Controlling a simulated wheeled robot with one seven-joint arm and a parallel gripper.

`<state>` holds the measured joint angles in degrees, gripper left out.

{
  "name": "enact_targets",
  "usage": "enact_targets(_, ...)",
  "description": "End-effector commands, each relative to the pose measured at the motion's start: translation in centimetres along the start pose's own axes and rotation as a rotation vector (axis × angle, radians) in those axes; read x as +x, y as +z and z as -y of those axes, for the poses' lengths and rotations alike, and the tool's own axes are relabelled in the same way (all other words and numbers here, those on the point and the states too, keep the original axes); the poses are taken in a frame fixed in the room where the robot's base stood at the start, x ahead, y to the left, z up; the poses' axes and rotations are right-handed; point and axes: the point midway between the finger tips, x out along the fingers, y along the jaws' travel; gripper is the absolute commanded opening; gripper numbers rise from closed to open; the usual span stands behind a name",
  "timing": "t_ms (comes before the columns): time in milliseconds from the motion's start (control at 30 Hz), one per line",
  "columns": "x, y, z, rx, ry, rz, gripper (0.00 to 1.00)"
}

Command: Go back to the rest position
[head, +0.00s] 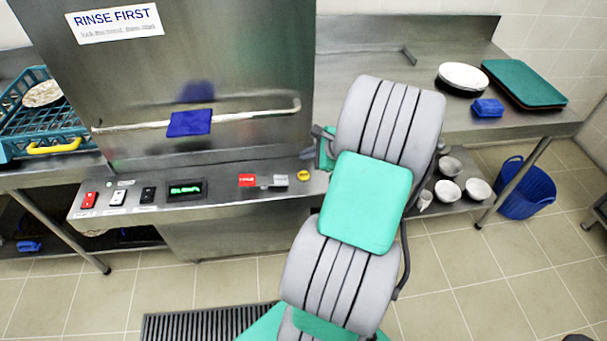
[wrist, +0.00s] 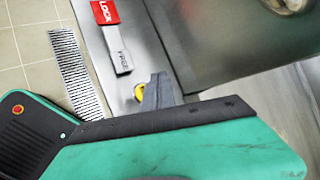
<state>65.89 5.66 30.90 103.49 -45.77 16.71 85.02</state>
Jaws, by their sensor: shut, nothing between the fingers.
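My gripper (wrist: 158,92) shows in the wrist view as a grey fingertip beyond the dark and green wrist housing. It is shut with nothing in it. It is in front of the dishwasher's control ledge, over or close to a yellow knob (wrist: 140,92). In the head view my arm reaches away over the floor toward the right end of the control ledge (head: 225,215), and it hides most of the gripper. The yellow knob (head: 303,175) shows just left of the arm there. The red lock tag (wrist: 105,11) and a grey label piece lie beside it.
The steel dishwasher hood (head: 225,70) has a handle bar with a blue cloth (head: 189,123). A teal dish rack (head: 45,135) stands left. A blue bucket (head: 526,190) stands below.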

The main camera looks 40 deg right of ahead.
Motion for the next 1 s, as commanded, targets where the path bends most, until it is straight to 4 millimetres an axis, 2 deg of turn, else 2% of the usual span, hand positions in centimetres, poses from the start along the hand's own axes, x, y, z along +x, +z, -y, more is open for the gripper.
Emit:
enact_targets(167, 0.1, 0.4, -0.1, -0.02, 0.007, -0.001, 0.0)
enact_targets(233, 0.3, 2.2, -0.3, -0.113, 0.038, -0.007, 0.0)
enact_targets(267, 0.4, 3.6, -0.7, -0.182, 0.064, -0.011, 0.0)
enact_targets(367, 0.4, 9.7, -3.0, -0.535, 0.181, -0.024, 0.0)
enact_targets(433, -0.5, 14.4, -5.6, -0.846, 0.277, -0.023, 0.0)
enact_targets(500, -2.1, 18.4, -8.7, -1.157, 0.364, -0.008, 0.0)
enact_targets(600, -5.2, 22.6, -13.2, -1.574, 0.467, 0.036, 0.0)
enact_targets(700, -8.3, 24.7, -16.9, -1.905, 0.538, 0.091, 0.0)
enact_targets(800, -10.3, 25.4, -19.3, -2.113, 0.578, 0.139, 0.0)
enact_targets(900, -11.2, 25.4, -20.3, -2.201, 0.597, 0.164, 0.0)
enact_targets(1000, -11.3, 25.4, -20.4, -2.211, 0.6, 0.167, 0.0)
